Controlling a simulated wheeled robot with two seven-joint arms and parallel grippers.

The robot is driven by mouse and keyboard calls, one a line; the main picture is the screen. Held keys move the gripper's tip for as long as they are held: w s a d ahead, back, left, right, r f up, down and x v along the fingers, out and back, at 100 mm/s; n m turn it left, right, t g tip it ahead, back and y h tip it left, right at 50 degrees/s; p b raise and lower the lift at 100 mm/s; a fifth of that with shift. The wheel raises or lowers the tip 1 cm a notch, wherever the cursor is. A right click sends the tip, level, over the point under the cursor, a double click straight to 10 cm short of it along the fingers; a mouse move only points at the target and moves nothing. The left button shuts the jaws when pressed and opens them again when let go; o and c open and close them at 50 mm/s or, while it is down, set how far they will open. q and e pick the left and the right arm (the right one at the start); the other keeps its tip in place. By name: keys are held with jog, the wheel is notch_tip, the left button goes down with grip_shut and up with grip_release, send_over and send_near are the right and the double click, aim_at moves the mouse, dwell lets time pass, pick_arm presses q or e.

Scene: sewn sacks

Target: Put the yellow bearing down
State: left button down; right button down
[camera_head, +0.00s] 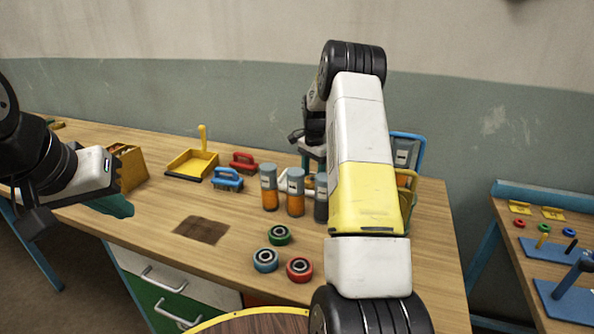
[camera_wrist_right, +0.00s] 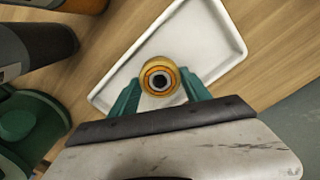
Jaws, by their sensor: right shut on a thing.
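The yellow bearing (camera_wrist_right: 160,78) sits between the teal fingers of my right gripper (camera_wrist_right: 160,88), which is shut on it. In the right wrist view it appears over a white tray (camera_wrist_right: 232,38); I cannot tell whether it touches the tray. In the head view my right arm hides the bearing and most of that gripper. My left gripper (camera_head: 113,206) is at the left, near the table's front edge, with its teal fingers partly visible; I cannot tell whether it is open.
A green bearing (camera_head: 278,235), a blue bearing (camera_head: 265,260) and a red bearing (camera_head: 299,270) lie on the wooden table (camera_head: 160,215). Bottles (camera_head: 296,192), brushes (camera_head: 227,179) and a yellow dustpan (camera_head: 192,163) stand behind. A brown patch (camera_head: 201,230) lies in front.

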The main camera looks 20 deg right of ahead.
jog(key=c, duration=0.5)
grip_release()
jog(key=shift+f, duration=0.1)
